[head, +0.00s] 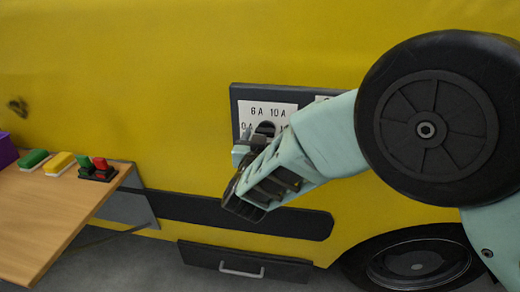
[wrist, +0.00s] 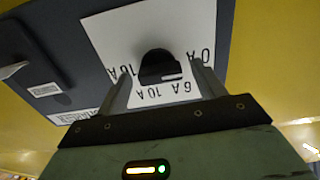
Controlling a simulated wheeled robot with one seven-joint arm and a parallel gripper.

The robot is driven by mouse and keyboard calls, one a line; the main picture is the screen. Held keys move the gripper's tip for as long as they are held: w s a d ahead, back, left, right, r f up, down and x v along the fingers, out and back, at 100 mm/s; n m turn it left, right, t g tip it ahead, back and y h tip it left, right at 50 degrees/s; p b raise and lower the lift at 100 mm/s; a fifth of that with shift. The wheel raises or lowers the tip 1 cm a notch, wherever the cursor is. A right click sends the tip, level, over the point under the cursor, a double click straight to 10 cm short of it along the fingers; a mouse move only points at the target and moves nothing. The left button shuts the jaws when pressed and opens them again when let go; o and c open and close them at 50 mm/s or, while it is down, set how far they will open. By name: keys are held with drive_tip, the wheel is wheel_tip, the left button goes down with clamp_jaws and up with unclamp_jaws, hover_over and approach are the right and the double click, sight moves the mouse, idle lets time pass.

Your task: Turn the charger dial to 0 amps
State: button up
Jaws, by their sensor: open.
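The charger dial is a black knob (wrist: 160,66) on a white label (wrist: 120,35) in the wrist view. That view is upside down, with 0 A at the right, 6 A and 10 A below, and another marking at the left. I cannot tell for sure which marking the knob points to. My gripper (wrist: 163,88) is open, with one finger on each side of the knob; contact is not clear. In the head view my gripper (head: 252,146) is at the charger panel (head: 235,98), and its wrist partly hides the dial (head: 266,128) and the label's right side.
The panel sits on a yellow vehicle side (head: 150,60) with a dark strip (head: 180,207) and a drawer-like box with a handle (head: 245,265) below. A wooden table (head: 50,210) at the left holds green, yellow and red-black items. A wheel (head: 418,262) is at lower right.

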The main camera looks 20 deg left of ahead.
drive_tip(key=b+v, duration=0.3)
drive_tip(key=v, duration=1.4)
drive_tip(key=shift+b, duration=0.4)
drive_tip(key=shift+d, duration=0.1)
